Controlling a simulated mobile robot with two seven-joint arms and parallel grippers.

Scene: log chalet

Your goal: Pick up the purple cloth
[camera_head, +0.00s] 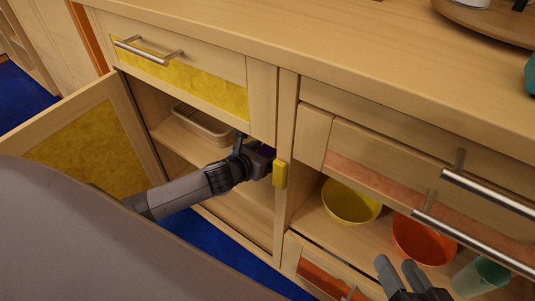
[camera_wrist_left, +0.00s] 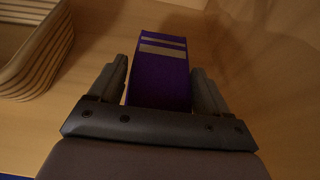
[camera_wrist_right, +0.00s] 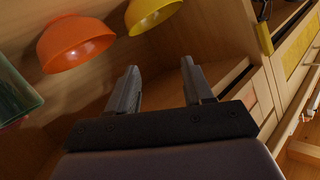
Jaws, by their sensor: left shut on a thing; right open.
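The purple cloth (camera_wrist_left: 160,85) is a folded, box-like bundle with two greyish stripes near its far end, as the left wrist view shows. My left gripper (camera_wrist_left: 160,72) is shut on it, with one finger on each side. In the head view my left gripper (camera_head: 262,160) is inside the open left cupboard, by the central divider, and only a sliver of the purple cloth (camera_head: 267,149) shows. My right gripper (camera_head: 397,262) is open and empty, in front of the right-hand shelf; its spread fingers also show in the right wrist view (camera_wrist_right: 160,72).
A slatted basket (camera_head: 203,125) stands on the cupboard shelf, left of the left gripper. The cupboard door (camera_head: 95,150) hangs open. A small yellow block (camera_head: 280,173) is at the divider edge. Yellow (camera_head: 350,203) and orange (camera_head: 423,240) bowls and a green glass (camera_head: 480,276) occupy the right shelf.

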